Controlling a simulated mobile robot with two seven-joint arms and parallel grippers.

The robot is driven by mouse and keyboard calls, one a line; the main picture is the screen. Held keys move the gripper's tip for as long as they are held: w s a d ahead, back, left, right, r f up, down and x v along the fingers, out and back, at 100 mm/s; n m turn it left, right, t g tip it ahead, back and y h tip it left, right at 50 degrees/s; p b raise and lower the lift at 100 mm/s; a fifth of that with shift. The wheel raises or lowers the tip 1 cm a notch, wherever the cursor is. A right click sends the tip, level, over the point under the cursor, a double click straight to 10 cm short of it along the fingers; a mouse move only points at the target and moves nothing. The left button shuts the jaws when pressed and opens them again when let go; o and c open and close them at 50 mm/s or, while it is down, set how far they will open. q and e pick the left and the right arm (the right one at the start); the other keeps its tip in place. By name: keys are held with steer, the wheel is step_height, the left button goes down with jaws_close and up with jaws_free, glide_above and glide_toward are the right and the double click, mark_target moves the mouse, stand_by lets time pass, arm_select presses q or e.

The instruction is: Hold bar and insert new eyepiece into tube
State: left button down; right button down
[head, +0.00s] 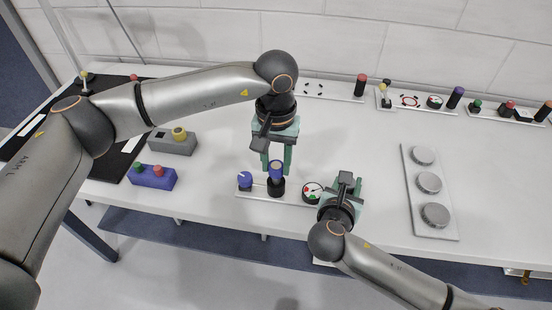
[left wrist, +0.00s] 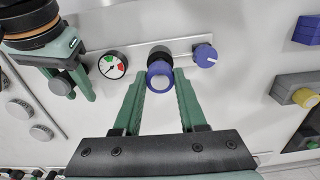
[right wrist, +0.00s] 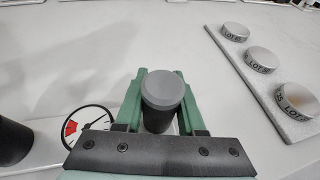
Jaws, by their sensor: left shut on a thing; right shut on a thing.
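The bar (head: 256,189) is a pale strip on the table carrying a blue knob (head: 245,180), a black tube (head: 276,188) and a round gauge (head: 312,191). My left gripper (head: 278,166) points down over the tube, shut on the blue-ringed eyepiece (left wrist: 160,77). The eyepiece is in line with the tube's mouth; I cannot tell how far it sits inside. My right gripper (head: 344,190) is shut on a black post with a grey cap (right wrist: 162,90), beside the gauge. The post's base is hidden by the gripper.
A plate with several grey discs (head: 430,182) lies to the right. A blue box (head: 150,177) and a grey box with a yellow knob (head: 172,142) stand to the left. More strips with knobs (head: 410,100) line the back. The table between is clear.

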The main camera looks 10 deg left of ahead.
mark_target(276, 166)
arm_select(q)
steer(key=shift+f, duration=1.4)
steer(key=shift+c, duration=1.9)
jaws_free()
step_height(276, 166, up, 12)
